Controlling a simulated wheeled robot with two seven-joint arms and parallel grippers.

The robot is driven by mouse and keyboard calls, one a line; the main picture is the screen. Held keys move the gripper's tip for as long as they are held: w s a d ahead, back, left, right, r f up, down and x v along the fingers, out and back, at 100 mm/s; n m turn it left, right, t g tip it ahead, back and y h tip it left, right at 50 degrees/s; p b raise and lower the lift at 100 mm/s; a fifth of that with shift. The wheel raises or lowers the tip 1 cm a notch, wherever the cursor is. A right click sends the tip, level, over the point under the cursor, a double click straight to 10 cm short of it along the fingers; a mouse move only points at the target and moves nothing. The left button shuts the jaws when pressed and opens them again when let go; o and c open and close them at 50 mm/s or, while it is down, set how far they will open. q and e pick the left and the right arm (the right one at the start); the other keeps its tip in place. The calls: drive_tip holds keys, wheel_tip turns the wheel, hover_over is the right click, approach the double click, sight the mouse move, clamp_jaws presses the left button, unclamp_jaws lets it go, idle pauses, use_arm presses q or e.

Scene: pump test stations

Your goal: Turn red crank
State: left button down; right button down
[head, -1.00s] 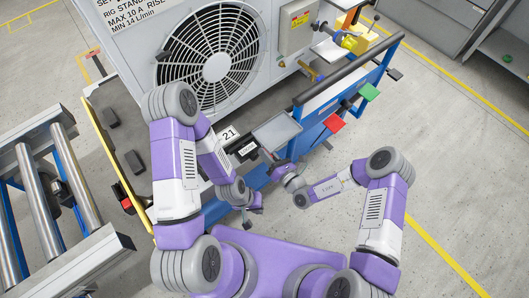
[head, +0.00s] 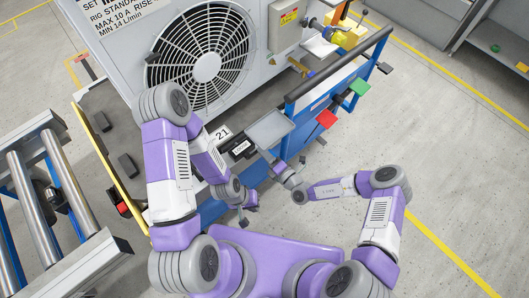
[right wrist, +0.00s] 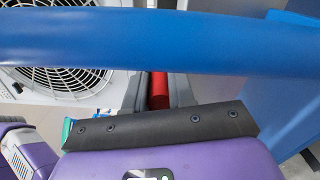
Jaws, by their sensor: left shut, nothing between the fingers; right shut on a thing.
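A red cylindrical handle (right wrist: 158,90), apparently the red crank's grip, shows in the right wrist view between the dark grey fingers of my right gripper (right wrist: 158,97). The gripper is shut on it. A blue bar (right wrist: 150,42) crosses in front and hides part of the handle. In the head view my right gripper (head: 281,168) is small, close to the blue stand's lower edge, and the crank itself cannot be made out there. My left gripper (head: 244,217) is shut and empty, hanging low in front of my purple base, apart from the stand.
A blue stand (head: 340,95) carries a dark rail, a grey tray (head: 270,129), a red plate (head: 327,119) and a green plate (head: 360,86). A large fan unit (head: 207,68) stands behind. A roller conveyor (head: 70,190) is at the left. The floor at the right is clear.

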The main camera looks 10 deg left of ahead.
drive_tip(key=shift+s+f, duration=0.1)
drive_tip(key=shift+f, duration=0.2)
drive_tip(key=c, duration=1.3)
unclamp_jaws()
drive_tip(key=o, duration=0.3)
drive_tip(key=shift+r, duration=0.1)
drive_tip(key=p+v, duration=0.2)
drive_tip(key=v, duration=0.5)
drive_tip(key=shift+s+d, duration=0.15)
drive_tip(key=shift+d, duration=0.1)
